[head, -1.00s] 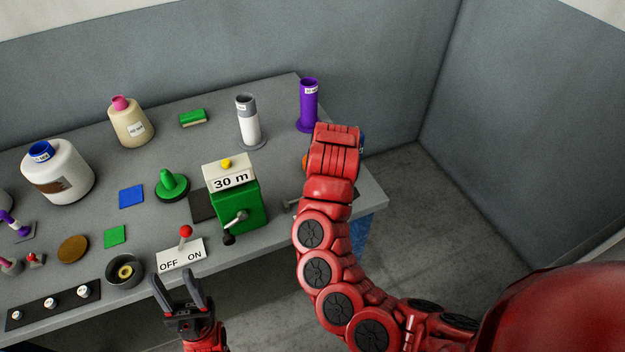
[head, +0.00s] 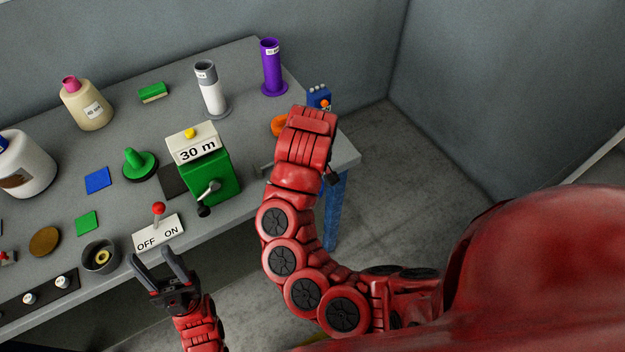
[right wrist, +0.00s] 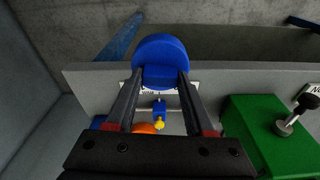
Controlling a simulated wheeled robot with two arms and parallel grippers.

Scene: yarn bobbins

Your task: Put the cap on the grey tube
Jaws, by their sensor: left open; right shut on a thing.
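The grey tube (head: 205,72) stands upright on the table, with a grey top, a white lower body and a round grey base. Its top shows no cap. My right gripper (right wrist: 160,88) is shut on a round blue piece, apparently the cap (right wrist: 160,50), held between its fingertips. In the head view the right fingers and the piece are hidden behind my red arm, right of and nearer than the tube. My left gripper (head: 158,262) is open and empty at the table's front edge, below the OFF/ON switch (head: 158,232).
A purple tube (head: 271,68) stands right of the grey one. A green 30 m counter box with a crank (head: 212,175) stands in front. An orange object (head: 279,124) and a blue device (head: 318,97) are by my right arm. A green cone (head: 139,162) stands left.

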